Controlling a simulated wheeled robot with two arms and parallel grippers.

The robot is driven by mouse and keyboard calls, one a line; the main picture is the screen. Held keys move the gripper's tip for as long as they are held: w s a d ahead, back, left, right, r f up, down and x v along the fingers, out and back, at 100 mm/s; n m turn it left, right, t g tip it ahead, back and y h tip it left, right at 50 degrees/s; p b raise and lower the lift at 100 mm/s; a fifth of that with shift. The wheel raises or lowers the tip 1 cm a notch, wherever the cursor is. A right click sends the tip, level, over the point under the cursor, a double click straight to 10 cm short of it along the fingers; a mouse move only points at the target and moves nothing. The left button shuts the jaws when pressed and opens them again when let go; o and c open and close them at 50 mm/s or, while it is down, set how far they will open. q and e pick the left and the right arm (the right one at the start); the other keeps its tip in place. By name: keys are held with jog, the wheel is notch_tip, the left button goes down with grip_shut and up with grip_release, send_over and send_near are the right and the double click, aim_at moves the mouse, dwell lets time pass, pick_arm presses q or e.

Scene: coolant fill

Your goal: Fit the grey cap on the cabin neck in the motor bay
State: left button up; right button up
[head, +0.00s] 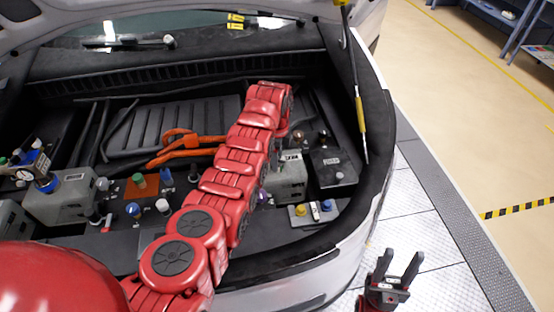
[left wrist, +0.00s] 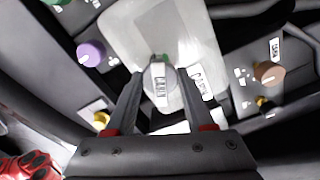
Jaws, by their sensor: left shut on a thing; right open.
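In the left wrist view my left gripper (left wrist: 158,82) is shut on the grey cap (left wrist: 160,92), which bears a CABIN label. The cap is over a pale tank (left wrist: 205,45) with a CABIN label (left wrist: 201,83) beside the fingers. The neck is hidden under the cap, so I cannot tell whether they touch. A small green part shows just beyond the cap. In the head view my left arm hides the left gripper and cap; a grey tank (head: 288,180) shows beside the arm. My right gripper (head: 394,264) is open and empty outside the car's edge.
Near the tank are a purple cap (left wrist: 90,53), a yellow cap (left wrist: 101,120) and a brown cap (left wrist: 266,72). A black fuse box (head: 332,168) stands right of the tank. Orange cables (head: 185,148) lie behind. A yellow-and-black prop (head: 359,105) rises at the bay's right side.

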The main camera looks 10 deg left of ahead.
pick_arm(q)
jog(key=shift+f+m, duration=0.1)
jog(key=shift+m, duration=0.7)
jog(key=shift+b, duration=0.3)
jog(key=shift+f+m, duration=0.1)
jog(key=shift+m, duration=0.3)
jog(key=shift+s+m+b, duration=0.1)
jog(key=shift+m+b, duration=0.5)
jog(key=shift+m, duration=0.6)
jog(key=o, duration=1.2)
